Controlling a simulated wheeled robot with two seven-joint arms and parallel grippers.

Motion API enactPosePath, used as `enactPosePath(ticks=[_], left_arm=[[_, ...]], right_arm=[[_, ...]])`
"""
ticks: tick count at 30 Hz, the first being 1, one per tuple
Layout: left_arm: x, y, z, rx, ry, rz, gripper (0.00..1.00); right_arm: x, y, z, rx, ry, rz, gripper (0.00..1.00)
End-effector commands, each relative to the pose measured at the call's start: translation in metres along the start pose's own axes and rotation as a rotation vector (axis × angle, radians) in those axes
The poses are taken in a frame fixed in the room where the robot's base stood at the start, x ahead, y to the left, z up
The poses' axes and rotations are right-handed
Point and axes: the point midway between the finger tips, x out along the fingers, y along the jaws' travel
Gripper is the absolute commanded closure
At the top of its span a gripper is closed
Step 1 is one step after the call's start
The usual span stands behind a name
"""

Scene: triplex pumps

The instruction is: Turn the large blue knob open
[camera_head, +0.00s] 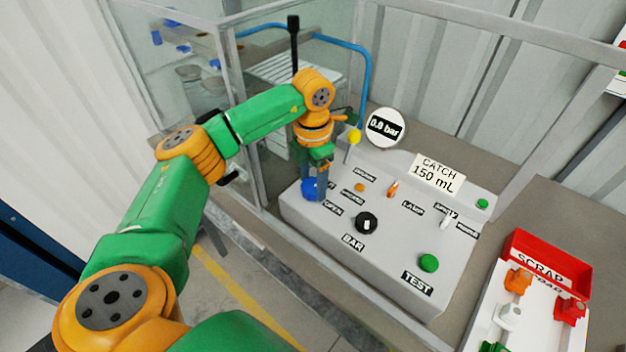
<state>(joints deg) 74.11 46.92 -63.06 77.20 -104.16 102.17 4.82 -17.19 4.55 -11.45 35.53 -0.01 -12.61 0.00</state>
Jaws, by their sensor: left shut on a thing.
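The large blue knob (309,188) sits at the left end of the grey control panel (318,226). My left gripper (320,192) points down onto it, with its fingers at the knob, and is shut on it. The fingers hide part of the knob, and its turned position cannot be told. A label reading OPEN (333,208) lies just right of and below the knob. My right gripper does not show.
The panel also carries a black BAR knob (367,223), a green TEST button (429,263) and small switches. A gauge (385,127) reads 0.0 bar. A yellow ball-topped lever (354,137) stands close to my left gripper. A red SCRAP bin (545,262) is at right.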

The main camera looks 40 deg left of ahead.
Motion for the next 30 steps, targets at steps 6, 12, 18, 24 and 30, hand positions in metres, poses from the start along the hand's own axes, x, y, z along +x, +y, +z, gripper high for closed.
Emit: enactPosePath(ticks=[6,12,18,24,30], left_arm=[[-0.0011,0.0008,0.0008,0.197,-0.004,0.002,0.9],[-0.0012,0.001,0.001,0.361,-0.005,0.002,0.9],[-0.0016,0.0013,0.0013,0.487,-0.006,0.003,0.9],[-0.0017,0.0014,0.0014,0.569,-0.006,0.003,0.9],[-0.0018,0.0015,0.0015,0.608,-0.006,0.004,0.9]], right_arm=[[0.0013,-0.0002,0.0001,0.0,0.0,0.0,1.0],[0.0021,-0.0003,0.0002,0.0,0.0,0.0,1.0],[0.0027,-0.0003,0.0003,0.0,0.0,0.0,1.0],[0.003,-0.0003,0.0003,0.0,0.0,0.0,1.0],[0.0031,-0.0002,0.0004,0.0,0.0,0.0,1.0]])
